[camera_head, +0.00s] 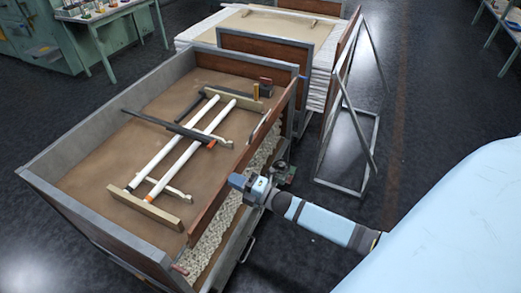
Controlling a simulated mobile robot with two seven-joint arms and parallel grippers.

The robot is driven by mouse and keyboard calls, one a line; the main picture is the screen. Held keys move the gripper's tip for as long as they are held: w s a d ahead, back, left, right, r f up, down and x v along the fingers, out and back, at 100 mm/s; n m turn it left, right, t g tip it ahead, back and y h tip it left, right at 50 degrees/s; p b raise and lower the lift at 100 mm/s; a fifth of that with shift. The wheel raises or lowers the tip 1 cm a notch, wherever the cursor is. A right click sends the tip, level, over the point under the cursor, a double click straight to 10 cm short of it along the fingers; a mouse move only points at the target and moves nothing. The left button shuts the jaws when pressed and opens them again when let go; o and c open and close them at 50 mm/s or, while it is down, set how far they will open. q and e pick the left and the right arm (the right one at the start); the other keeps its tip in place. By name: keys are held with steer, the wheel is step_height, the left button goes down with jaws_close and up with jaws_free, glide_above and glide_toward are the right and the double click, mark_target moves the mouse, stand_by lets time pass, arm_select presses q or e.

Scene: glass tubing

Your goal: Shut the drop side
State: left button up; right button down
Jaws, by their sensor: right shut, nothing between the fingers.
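The drop side looks to be the long brown wooden panel (243,165) along the right side of the grey-framed cart (110,240). It runs from the near corner to the far corner, with a pale, rough, gravel-like layer showing below it. I cannot tell whether it is latched. A small reddish piece (180,269) sits at the near right corner. My right gripper (237,181) is shut and empty, just right of the panel; I cannot tell whether it touches it. My left gripper is not in view.
White tubes (168,163), dark bars and wooden blocks lie inside the cart. Another cart with a brown end panel (262,52) stands behind. A grey metal frame (345,120) stands to the right. Open dark floor (440,110) lies further right.

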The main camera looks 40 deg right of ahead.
steer(key=shift+w+a+r+g+p, duration=0.15)
steer(key=shift+w+a+p, duration=0.2)
steer(key=shift+w, duration=0.15)
steer(key=shift+w+a+r+g+p, duration=0.2)
steer(key=shift+w+p, duration=0.1)
steer(key=shift+w, duration=0.2)
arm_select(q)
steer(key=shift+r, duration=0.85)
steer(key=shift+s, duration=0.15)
arm_select(e)
steer(key=shift+w, duration=0.1)
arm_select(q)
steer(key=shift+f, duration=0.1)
